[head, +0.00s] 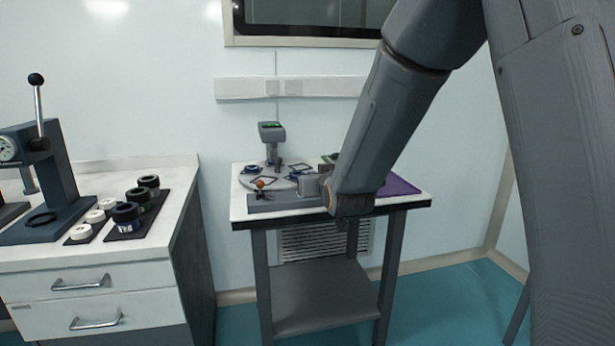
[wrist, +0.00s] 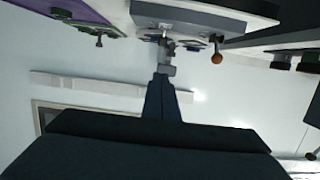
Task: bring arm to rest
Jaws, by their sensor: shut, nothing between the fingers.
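My arm reaches down from the upper right of the head view, its lower end in front of the small table (head: 430,201). My gripper (wrist: 161,77) shows in the wrist view as dark tapered fingers, close together with nothing between them. In the head view I cannot make out the fingers. The wrist view is upside down, with the tabletop things along its upper edge. The fingertips overlap a grey instrument (wrist: 166,69) in that picture; I cannot tell the distance.
At left, a drawer cabinet (head: 100,262) carries a lever press (head: 50,175) and dark rings (head: 126,213). Floor shows between them.

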